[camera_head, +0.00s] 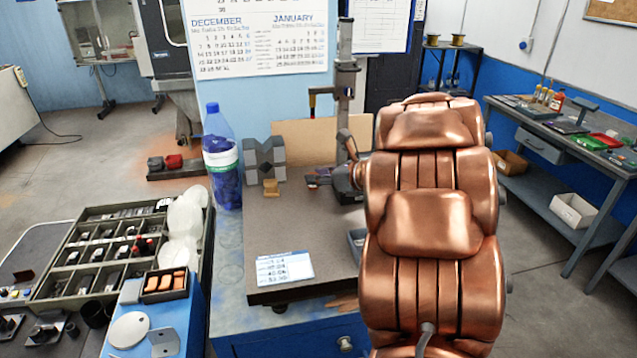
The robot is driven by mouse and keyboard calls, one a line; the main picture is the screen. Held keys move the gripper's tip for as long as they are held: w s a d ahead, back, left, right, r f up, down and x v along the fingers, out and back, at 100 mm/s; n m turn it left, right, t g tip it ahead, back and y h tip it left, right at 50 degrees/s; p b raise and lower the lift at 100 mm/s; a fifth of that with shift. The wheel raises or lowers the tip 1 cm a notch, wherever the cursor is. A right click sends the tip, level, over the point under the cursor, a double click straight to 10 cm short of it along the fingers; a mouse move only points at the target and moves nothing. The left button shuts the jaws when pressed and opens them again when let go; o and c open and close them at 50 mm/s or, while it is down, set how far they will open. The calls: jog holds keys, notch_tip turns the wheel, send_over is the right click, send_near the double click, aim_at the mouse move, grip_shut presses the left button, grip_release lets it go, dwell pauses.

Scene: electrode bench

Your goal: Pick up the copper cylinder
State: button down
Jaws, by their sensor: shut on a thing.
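I cannot make out a separate copper cylinder in the head view. A large copper-coloured padded shape (430,222), like a reclining seat, stands close at the right of centre. It hides the right part of the bench (285,217). A small copper-brown part (357,173) shows at its left edge, beside the press. I cannot tell what this part belongs to. My gripper cannot be made out, and neither can anything in its grasp.
A press column (345,95), a dark V-block (265,160) and a blue-capped bottle (221,158) stand at the back of the bench. A price card (285,268) lies in front. A parts tray (100,253) is at left. The bench's middle is mostly clear.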

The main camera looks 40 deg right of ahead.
jog(key=shift+s+r+b, duration=0.25)
jog(key=shift+r+b, duration=0.1)
jog(key=shift+r, duration=0.2)
jog(key=shift+s+r+b, duration=0.2)
jog(key=shift+r+b, duration=0.1)
jog(key=shift+r, duration=0.25)
jog(key=s+b, duration=0.1)
jog(key=s, duration=0.3)
jog(key=s+b, duration=0.2)
jog(key=s, duration=0.2)
jog(key=s+r+b, duration=0.1)
jog(key=s, duration=0.4)
jog(key=shift+a+r, duration=0.1)
jog(key=shift+s+a+r+b, duration=0.15)
jog(key=shift+s+b, duration=0.25)
jog(key=shift+s, duration=0.65)
jog(key=shift+s, duration=0.15)
